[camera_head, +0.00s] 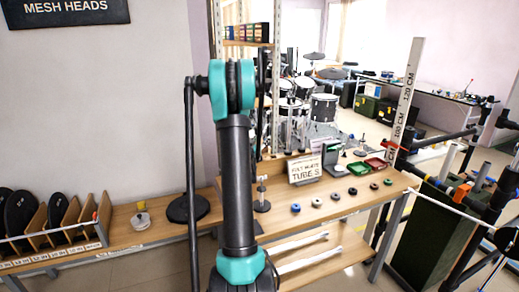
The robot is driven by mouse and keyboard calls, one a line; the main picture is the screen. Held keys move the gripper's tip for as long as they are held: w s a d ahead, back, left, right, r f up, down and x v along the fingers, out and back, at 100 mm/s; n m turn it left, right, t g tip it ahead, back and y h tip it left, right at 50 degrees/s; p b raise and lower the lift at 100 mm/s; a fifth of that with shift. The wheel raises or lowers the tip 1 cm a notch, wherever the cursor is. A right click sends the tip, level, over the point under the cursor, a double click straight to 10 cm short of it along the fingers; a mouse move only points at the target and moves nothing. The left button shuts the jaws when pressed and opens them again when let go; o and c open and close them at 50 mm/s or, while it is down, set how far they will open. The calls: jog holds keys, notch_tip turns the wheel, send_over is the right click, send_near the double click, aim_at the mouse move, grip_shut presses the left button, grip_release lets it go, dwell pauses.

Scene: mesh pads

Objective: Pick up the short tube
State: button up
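Two pale tubes lie side by side on the lower shelf of the wooden table. The rear tube (304,243) and the front tube (312,260) both have their left ends near or behind my arm, so I cannot tell which is the short one. A sign reading "TUBES" (305,169) stands on the tabletop above them. My teal and dark grey arm rises through the middle of the view, in front of the table. My gripper is not visible.
Several small round parts (317,202) line the tabletop (365,207), with green and red trays (375,163) behind. A black round-based stand (188,208) is left of my arm. A rack of black discs (58,215) stands far left. A dark green bin (435,232) and black pipes crowd the right.

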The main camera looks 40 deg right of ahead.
grip_shut()
jog(key=shift+r, duration=0.2)
dwell(0.5)
notch_tip(320, 180, up, 20)
jog(key=shift+f, duration=0.15)
dwell(0.6)
jog(key=shift+s+a+f, duration=0.1)
jog(key=shift+a, duration=0.05)
